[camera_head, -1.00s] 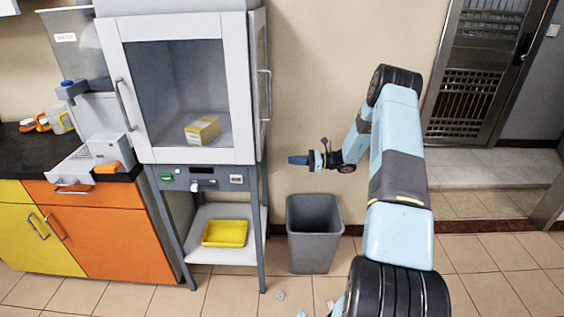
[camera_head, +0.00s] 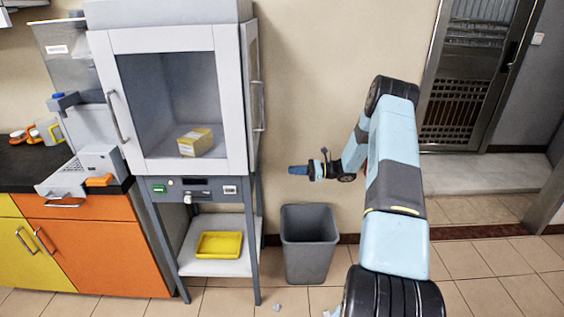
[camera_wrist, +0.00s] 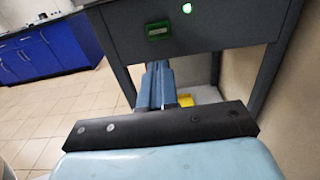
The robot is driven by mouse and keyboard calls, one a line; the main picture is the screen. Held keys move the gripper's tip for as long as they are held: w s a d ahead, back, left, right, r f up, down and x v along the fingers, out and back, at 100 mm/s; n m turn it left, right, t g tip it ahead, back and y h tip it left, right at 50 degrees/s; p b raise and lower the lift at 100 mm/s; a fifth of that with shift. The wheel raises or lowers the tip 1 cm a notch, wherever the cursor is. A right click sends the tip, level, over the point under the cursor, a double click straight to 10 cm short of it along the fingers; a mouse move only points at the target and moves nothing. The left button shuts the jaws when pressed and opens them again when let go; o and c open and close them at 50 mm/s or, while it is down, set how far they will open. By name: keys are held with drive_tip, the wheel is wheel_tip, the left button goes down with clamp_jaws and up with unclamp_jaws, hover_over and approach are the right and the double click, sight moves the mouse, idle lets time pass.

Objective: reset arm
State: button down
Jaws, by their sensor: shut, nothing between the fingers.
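My arm reaches up and forward on the right of the head view, bent at the elbow. My gripper (camera_head: 299,170) points left above a grey bin, to the right of the cabinet stand. It also shows in the wrist view (camera_wrist: 158,80), where its two blue fingers lie together. It is shut and holds nothing. In the wrist view the fingers lie below the front panel of the stand; whether they are close to it cannot be told.
The glass-fronted cabinet (camera_head: 168,100) holds a yellow box (camera_head: 196,141). Below it is a yellow tray (camera_head: 219,245) on a shelf. The grey bin (camera_head: 309,245) stands open on the floor. An orange cupboard (camera_head: 95,257) is at left, a metal door (camera_head: 470,85) at right. Small scraps lie on the floor.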

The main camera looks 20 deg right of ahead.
drive_tip(key=s+a+r+n+g+h, duration=0.2)
drive_tip(key=s+a+r+n+h, duration=0.15)
drive_tip(key=s+r, duration=0.4)
drive_tip(key=s+a+r+n+g+h, duration=0.2)
drive_tip(key=s+a+r+n, duration=0.25)
drive_tip(key=r, duration=0.55)
drive_tip(key=s+a+r+n+g+h, duration=0.25)
drive_tip(key=s+a+r+n, duration=0.2)
drive_tip(key=r, duration=0.35)
drive_tip(key=s+r+n+t+h, duration=0.3)
drive_tip(key=s+r+n+h, duration=0.1)
drive_tip(key=s, duration=1)
drive_tip(key=s+d+r+n+t+h, duration=0.1)
drive_tip(key=s+r+n+t+h, duration=0.2)
drive_tip(key=s, duration=1.2)
wheel_tip(320, 180, up, 4)
drive_tip(key=shift+d+r+n+h, duration=0.15)
drive_tip(key=shift+d+n+h, duration=0.05)
drive_tip(key=shift+n+h, duration=0.9)
drive_tip(key=shift+d+t, duration=0.1)
drive_tip(key=shift+t, duration=0.15)
